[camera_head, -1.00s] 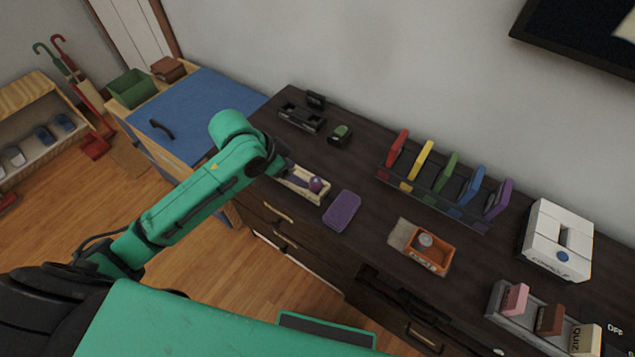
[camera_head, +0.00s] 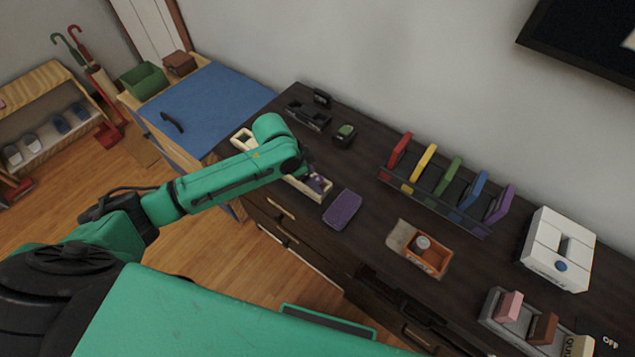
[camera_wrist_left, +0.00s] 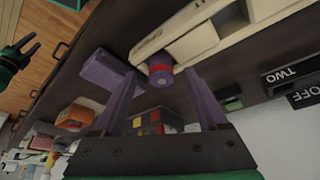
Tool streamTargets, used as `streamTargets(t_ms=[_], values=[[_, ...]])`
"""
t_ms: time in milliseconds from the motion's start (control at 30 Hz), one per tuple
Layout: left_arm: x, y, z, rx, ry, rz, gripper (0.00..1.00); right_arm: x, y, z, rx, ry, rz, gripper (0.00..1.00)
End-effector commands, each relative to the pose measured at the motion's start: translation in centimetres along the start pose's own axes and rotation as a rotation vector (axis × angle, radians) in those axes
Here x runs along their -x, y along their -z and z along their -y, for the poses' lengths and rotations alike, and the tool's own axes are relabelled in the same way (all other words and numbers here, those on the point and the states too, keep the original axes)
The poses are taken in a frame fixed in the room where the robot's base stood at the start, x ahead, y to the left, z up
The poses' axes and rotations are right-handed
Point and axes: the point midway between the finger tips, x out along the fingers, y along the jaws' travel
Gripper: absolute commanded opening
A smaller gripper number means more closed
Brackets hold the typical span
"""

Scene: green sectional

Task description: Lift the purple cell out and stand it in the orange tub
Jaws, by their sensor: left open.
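The purple cell (camera_wrist_left: 161,78), a short cylinder with a red band, is at the end of a cream holder (camera_wrist_left: 205,38). In the head view the purple cell (camera_head: 319,183) shows at the near right end of the holder, partly under my left gripper (camera_head: 309,171). In the left wrist view the open fingers of my left gripper (camera_wrist_left: 160,78) point at the cell from either side, apparently not gripping it. The orange tub (camera_head: 436,264) stands on the dark cabinet to the right, with a grey round piece inside. My right gripper (camera_wrist_left: 21,52) shows at the wrist view's left edge, its fingers apart.
A purple case (camera_head: 342,209) lies between holder and tub. A rack of coloured slabs (camera_head: 465,220) stands behind, a white box (camera_head: 560,247) at right, and a grey tray of blocks (camera_head: 518,330) in front. Black items (camera_head: 307,115) stand at the back left.

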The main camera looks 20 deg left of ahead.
Motion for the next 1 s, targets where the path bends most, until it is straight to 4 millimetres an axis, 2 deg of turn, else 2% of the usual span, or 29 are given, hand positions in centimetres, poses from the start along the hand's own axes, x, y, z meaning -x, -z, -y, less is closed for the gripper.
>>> streamTargets(t_ms=[100, 267, 333, 467, 500, 833, 1000], values=[[-1.2, 0.0, 0.1, -0.002, 0.002, 0.000, 0.76, 0.1, 0.0, 0.1, 0.000, 0.001, 0.000, 0.50], [-1.3, 0.0, 0.1, -0.002, 0.003, 0.000, 0.76, 0.0, 0.0, 0.2, 0.000, 0.003, 0.000, 0.50], [-1.3, 0.0, 0.1, -0.002, 0.003, 0.000, 0.56, 0.0, 0.0, 0.2, 0.000, 0.003, 0.000, 0.50], [-1.3, 0.0, 0.1, -0.002, 0.003, 0.000, 0.07, 0.0, 0.0, 0.2, 0.000, 0.003, 0.000, 0.50], [-1.3, 0.0, 0.1, -0.001, 0.003, 0.000, 0.00, 0.0, 0.0, 0.2, 0.000, 0.003, 0.000, 0.50], [-0.9, 0.2, 0.1, -0.001, 0.004, -0.002, 0.00, 0.0, 0.0, 0.2, 0.000, 0.003, 0.000, 0.50], [1.0, 1.0, 0.1, -0.002, 0.004, -0.003, 0.00, -0.1, 0.0, 0.2, 0.000, 0.003, -0.001, 0.50]])
